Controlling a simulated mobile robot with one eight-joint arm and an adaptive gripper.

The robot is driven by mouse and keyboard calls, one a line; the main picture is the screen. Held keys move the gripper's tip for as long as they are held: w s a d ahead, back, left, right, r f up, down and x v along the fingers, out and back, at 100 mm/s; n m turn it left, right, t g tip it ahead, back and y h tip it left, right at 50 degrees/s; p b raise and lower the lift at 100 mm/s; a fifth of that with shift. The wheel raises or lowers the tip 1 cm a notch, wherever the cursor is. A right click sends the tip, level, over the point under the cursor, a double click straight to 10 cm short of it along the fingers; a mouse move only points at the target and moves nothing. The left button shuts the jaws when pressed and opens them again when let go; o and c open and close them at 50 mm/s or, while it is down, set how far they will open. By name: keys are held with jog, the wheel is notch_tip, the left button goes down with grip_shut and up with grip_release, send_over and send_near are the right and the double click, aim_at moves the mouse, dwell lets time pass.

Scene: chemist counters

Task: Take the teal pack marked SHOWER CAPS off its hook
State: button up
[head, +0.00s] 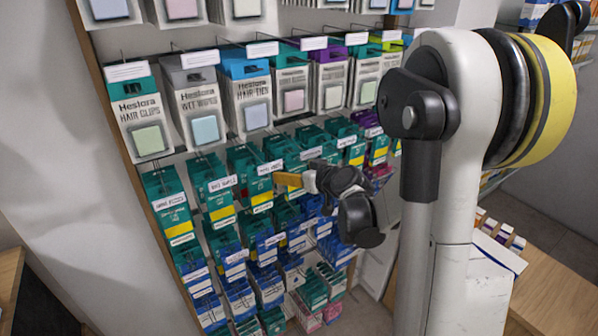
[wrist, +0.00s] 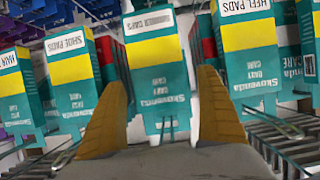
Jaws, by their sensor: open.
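The teal pack marked SHOWER CAPS (wrist: 158,80), with a yellow band and a white label, hangs in the middle of the wrist view. My gripper (wrist: 163,78) is open, with one tan finger on each side of this pack. I cannot tell whether either finger touches it. The pack's lower part in the wrist picture is partly hidden by the gripper body. In the head view my gripper (head: 286,180) reaches into the rows of teal packs, and I cannot pick out the SHOWER CAPS pack there for certain.
Similar teal packs marked SHOE PADS (wrist: 75,85) and HEEL PADS (wrist: 250,60) hang close on either side. Red packs (wrist: 208,52) show behind. Metal hooks (wrist: 275,125) jut out nearby. Larger packs such as HAIR CLIPS (head: 140,110) hang in the row above.

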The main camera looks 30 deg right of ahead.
jog(key=c, duration=1.3)
jog(key=shift+o, duration=0.2)
jog(key=shift+r, duration=0.2)
jog(key=shift+r, duration=0.25)
jog(key=shift+s, duration=0.1)
jog(key=s+b, duration=0.1)
jog(key=s, duration=0.7)
jog(key=shift+d, duration=0.15)
dwell(0.8)
jog(key=s, duration=0.7)
dwell(0.5)
